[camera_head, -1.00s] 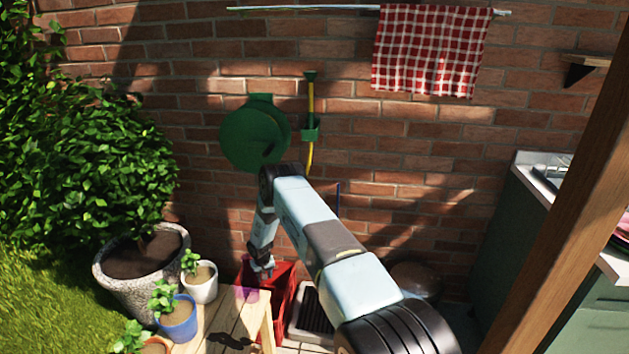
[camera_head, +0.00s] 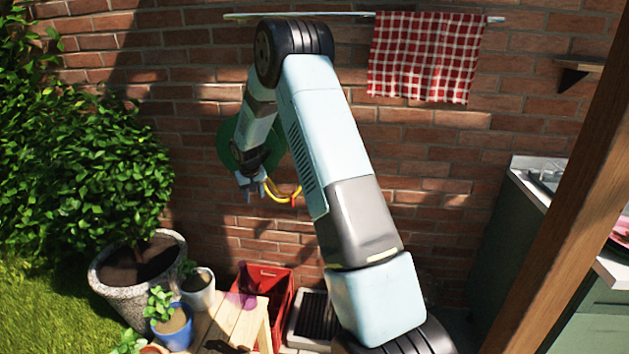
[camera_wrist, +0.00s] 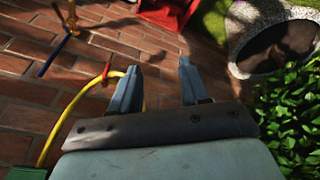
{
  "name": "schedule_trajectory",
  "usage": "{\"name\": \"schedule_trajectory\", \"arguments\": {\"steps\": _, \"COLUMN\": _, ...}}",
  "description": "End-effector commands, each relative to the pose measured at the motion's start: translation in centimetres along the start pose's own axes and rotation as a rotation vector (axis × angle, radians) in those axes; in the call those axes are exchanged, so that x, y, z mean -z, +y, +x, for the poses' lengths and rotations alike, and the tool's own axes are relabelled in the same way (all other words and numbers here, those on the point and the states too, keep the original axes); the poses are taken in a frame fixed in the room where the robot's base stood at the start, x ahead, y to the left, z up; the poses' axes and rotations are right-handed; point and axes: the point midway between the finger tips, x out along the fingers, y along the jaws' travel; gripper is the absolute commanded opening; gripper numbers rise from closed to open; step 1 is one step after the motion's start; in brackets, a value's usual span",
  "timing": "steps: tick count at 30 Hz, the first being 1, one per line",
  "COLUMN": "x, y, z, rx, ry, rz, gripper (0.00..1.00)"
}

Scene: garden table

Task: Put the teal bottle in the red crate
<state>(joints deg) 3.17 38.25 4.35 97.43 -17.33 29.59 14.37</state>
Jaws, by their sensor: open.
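The red crate (camera_head: 285,303) stands on the ground beyond the right end of the wooden table. Part of it also shows at the top of the wrist view (camera_wrist: 160,13). I cannot make out the teal bottle in either view, and most of the crate's inside is hidden from me. My gripper (camera_head: 252,190) is raised high above the crate, in front of the green hose reel. In the wrist view its two fingers (camera_wrist: 156,72) are apart with nothing between them.
The wooden table (camera_head: 232,325) has potted plants (camera_head: 172,320) along its left side. A large stone pot (camera_head: 125,285) and a bush stand further left. The brick wall with the hose reel (camera_head: 228,150) and yellow hose is behind my gripper. A dark tray (camera_head: 312,318) lies right of the crate.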

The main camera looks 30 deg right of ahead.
Motion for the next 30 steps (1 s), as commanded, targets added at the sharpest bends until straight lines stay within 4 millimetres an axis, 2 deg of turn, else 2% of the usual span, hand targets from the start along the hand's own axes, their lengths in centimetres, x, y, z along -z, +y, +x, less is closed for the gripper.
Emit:
{"name": "schedule_trajectory", "arguments": {"steps": 1, "x": -0.2, "y": 0.3, "z": -2.5, "rx": -0.002, "ry": 0.012, "rz": 0.001, "gripper": 0.46}}
{"name": "schedule_trajectory", "arguments": {"steps": 3, "x": -0.8, "y": 0.6, "z": -5.4, "rx": -0.004, "ry": 0.019, "rz": 0.001, "gripper": 0.46}}
{"name": "schedule_trajectory", "arguments": {"steps": 8, "x": -2.6, "y": 1.2, "z": -11.7, "rx": -0.007, "ry": 0.038, "rz": 0.003, "gripper": 0.46}}
{"name": "schedule_trajectory", "arguments": {"steps": 15, "x": -6.5, "y": 2.0, "z": -20.4, "rx": -0.006, "ry": 0.067, "rz": 0.008, "gripper": 0.46}}
{"name": "schedule_trajectory", "arguments": {"steps": 21, "x": -10.8, "y": 2.6, "z": -26.6, "rx": -0.001, "ry": 0.089, "rz": 0.014, "gripper": 0.46}}
{"name": "schedule_trajectory", "arguments": {"steps": 30, "x": -18.4, "y": 3.0, "z": -34.1, "rx": 0.014, "ry": 0.123, "rz": 0.019, "gripper": 0.46}}
